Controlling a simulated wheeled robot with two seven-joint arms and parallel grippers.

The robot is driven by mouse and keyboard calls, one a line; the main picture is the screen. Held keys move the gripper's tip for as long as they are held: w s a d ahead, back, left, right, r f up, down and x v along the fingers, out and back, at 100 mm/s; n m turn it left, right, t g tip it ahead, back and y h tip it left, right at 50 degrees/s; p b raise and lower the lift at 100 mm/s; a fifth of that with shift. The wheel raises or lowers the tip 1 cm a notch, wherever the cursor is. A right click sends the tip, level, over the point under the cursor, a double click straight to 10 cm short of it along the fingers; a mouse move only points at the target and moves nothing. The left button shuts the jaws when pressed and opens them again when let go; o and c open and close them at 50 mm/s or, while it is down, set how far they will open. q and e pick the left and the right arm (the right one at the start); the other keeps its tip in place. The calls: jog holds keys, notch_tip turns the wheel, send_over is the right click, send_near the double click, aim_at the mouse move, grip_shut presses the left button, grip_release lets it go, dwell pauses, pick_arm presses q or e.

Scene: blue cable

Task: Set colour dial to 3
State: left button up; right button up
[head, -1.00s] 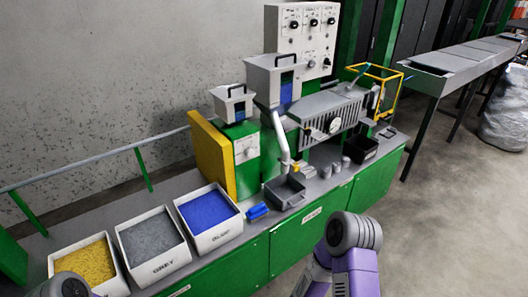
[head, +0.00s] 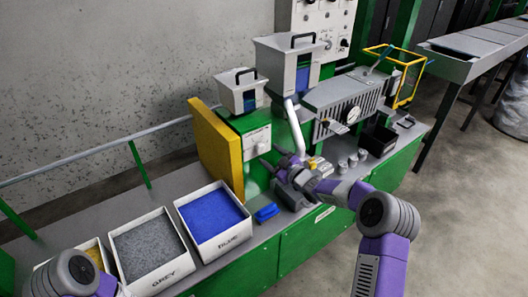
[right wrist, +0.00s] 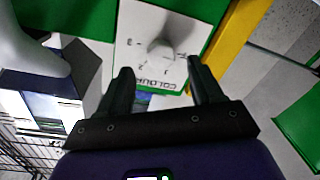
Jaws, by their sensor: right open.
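The colour dial is a pale knob on a white plate (head: 257,136), on the green machine box under the small hopper. In the right wrist view the plate carries the upside-down word COLOUR, and the knob (right wrist: 161,50) stands in its middle with small marks around it. My right gripper (head: 272,163) is open and empty in front of and a little below the plate. In the right wrist view, its fingertips (right wrist: 159,66) are either side of the knob in the picture, apparently short of it. I cannot read the pointer's setting. My left gripper is out of view.
A yellow panel (head: 214,150) stands left of the dial. White bins of blue (head: 211,215) and grey (head: 147,251) pellets and a blue scoop (head: 266,213) are on the bench. A pale pipe (head: 296,130) comes down just right of my right gripper.

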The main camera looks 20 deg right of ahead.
aim_at(262, 149)
jog(key=shift+x, duration=2.05)
jog(key=c, duration=1.1)
jog(key=shift+o, duration=0.2)
